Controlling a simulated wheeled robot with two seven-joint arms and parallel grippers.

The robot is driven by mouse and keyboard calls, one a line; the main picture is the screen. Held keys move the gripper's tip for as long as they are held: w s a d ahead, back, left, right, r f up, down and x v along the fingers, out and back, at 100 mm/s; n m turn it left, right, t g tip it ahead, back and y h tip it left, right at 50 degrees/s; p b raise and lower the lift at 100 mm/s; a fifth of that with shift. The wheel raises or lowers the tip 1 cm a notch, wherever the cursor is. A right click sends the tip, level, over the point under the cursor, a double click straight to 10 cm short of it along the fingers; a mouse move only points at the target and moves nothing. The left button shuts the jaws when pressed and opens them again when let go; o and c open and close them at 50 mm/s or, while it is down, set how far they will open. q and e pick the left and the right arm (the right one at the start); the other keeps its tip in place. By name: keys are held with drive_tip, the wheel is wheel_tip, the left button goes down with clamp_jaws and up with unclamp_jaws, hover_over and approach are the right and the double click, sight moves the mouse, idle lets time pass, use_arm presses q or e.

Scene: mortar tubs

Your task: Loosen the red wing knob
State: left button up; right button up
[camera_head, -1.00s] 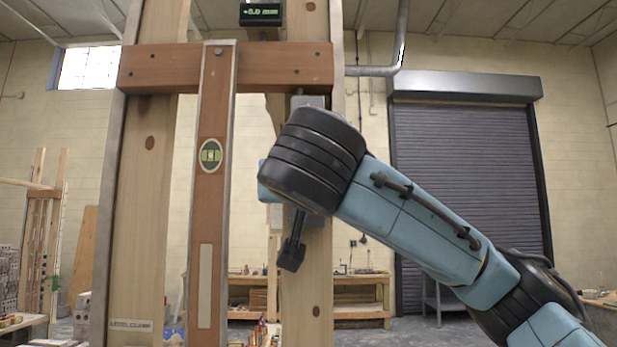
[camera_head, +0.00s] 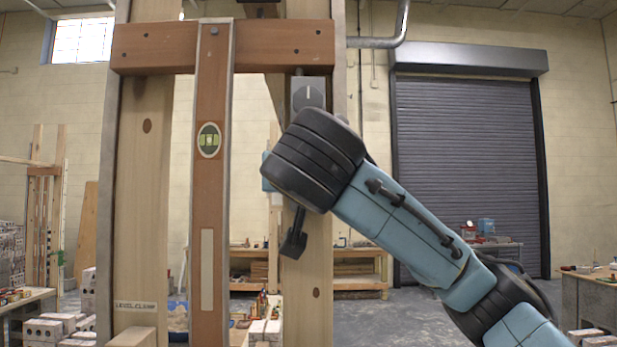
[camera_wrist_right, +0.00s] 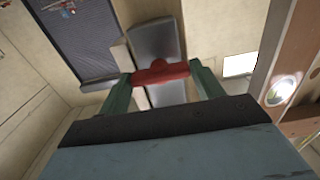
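The red wing knob (camera_wrist_right: 162,72) shows in the right wrist view, in front of a grey metal plate (camera_wrist_right: 157,45). The green fingers of my right gripper (camera_wrist_right: 161,76) stand at its two ends and appear to touch it, so the gripper looks shut on the knob. In the head view my right forearm and wrist cover the knob and the gripper. A grey block (camera_head: 308,92) with a white line shows on the right post above my wrist. My left gripper is in neither view.
A wooden crossbeam (camera_head: 265,45) spans two upright posts (camera_head: 147,200). A brown upright with a bubble level (camera_head: 209,140) hangs left of my arm; the level also shows at the right edge of the wrist view (camera_wrist_right: 281,90). A workbench (camera_head: 345,283) stands behind.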

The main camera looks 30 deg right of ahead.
drive_tip(key=c, duration=0.5)
drive_tip(key=n+b, duration=0.4)
drive_tip(key=n, duration=1.3)
drive_tip(key=shift+a+n+b, duration=0.15)
drive_tip(key=shift+n+b, duration=0.25)
drive_tip(key=shift+f, duration=0.1)
drive_tip(key=o, duration=1)
